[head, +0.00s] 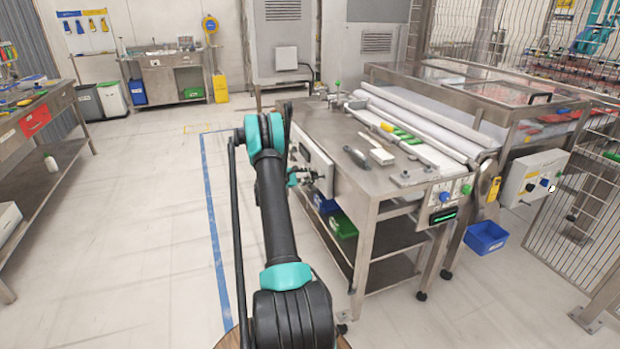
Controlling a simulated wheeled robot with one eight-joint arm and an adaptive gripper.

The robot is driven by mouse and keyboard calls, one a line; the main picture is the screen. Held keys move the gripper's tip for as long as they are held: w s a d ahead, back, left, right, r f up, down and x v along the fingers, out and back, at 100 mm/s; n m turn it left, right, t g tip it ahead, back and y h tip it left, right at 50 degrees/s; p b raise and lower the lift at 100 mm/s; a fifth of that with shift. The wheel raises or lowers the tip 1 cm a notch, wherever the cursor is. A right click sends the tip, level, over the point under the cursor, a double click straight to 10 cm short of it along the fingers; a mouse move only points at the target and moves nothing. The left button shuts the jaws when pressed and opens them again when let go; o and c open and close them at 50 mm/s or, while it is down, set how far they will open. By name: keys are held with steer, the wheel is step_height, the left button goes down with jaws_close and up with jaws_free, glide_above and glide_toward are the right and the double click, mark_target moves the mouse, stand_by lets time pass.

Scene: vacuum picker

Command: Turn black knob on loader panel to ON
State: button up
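A pale panel (322,172) is fixed to the left side of the steel loader table (350,152). My arm reaches forward from the bottom of the head view, and my gripper (304,178) is close in front of this panel. The gripper is small and partly hidden by my arm, so I cannot tell whether it is open or shut, or whether it touches anything. I cannot make out a black knob on this panel; the gripper covers part of it. A second panel (436,198) on the table's front end has a green knob, a blue knob and a lit green display.
A grey control box (518,184) with knobs hangs at the right beside a wire fence. A blue bin (486,237) stands on the floor below. A workbench (40,115) stands at the left. The floor left of my arm is clear, with blue tape (211,200).

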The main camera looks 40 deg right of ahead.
steer(key=c, duration=0.3)
steer(key=shift+f+m+h, duration=0.15)
steer(key=shift+m+h, duration=0.9)
steer(key=shift+m, duration=1.8)
steer(key=shift+f+m+h, duration=0.2)
steer(key=shift+m+h, duration=0.8)
steer(key=shift+m, duration=1.9)
steer(key=shift+f+m+h, duration=0.15)
steer(key=shift+m+h, duration=0.9)
steer(key=shift+m, duration=1.8)
steer(key=o, duration=1.2)
steer(key=shift+c, duration=0.2)
